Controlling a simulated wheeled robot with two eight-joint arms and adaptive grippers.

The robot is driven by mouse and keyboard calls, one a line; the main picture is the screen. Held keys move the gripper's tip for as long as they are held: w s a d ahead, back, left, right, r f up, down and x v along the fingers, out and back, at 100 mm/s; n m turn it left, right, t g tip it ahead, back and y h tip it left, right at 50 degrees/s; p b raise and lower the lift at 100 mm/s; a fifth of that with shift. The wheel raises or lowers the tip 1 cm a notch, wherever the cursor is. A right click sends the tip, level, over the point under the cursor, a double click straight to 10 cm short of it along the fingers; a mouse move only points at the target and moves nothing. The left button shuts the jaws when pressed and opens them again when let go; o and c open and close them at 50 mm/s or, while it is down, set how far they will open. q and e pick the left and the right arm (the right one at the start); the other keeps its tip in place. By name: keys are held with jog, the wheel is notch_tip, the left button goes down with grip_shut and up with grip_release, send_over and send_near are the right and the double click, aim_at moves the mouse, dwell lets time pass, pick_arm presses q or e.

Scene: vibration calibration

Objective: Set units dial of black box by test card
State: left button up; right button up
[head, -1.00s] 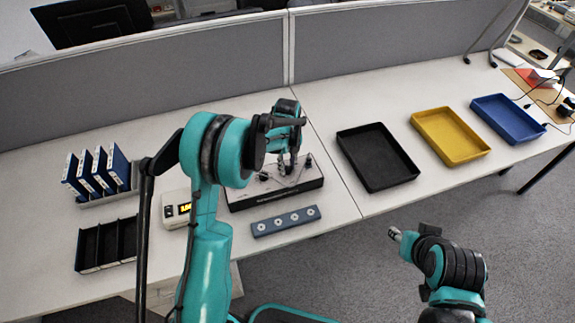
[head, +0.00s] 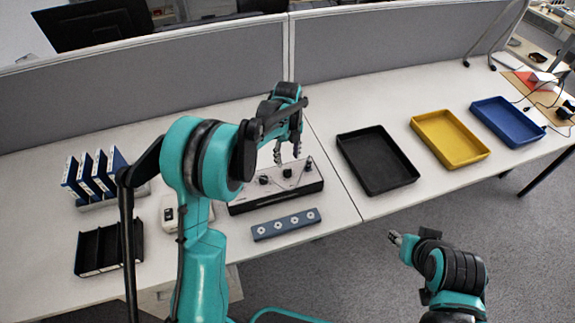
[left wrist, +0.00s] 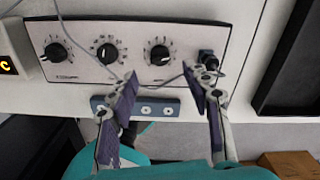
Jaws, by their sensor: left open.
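The black box (head: 277,203) sits on the table with a light top panel. The left wrist view shows its left dial (left wrist: 57,52), middle dial (left wrist: 107,52) and right dial (left wrist: 160,54), with a dark connector (left wrist: 208,58) and cable at the right end. My left gripper (head: 287,153) is open and empty above the panel. In the left wrist view its fingertips (left wrist: 162,78) are spread below and either side of the right dial, apart from it. My right gripper (head: 395,238) is off the table's front edge, too small to read. I cannot make out a test card.
A blue-grey strip with white round spots (head: 285,224) lies in front of the box. A white device (head: 170,213) is partly behind my left arm. Black (head: 378,187), yellow (head: 450,161) and blue (head: 507,140) trays stand right. Blue binders (head: 92,178) and a black rack (head: 100,268) stand left.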

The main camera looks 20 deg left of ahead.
aim_at(287, 170)
pick_arm(q)
jog(key=shift+r, duration=2.65)
jog(key=s+r+n+t, duration=0.2)
jog(key=s+r+n, duration=0.4)
jog(key=s+n, duration=0.1)
jog(key=s+n+t, duration=0.5)
jog(key=s+n, duration=1.3)
jog(key=n, duration=0.1)
jog(key=shift+s+f, duration=0.35)
jog(key=shift+s, duration=0.05)
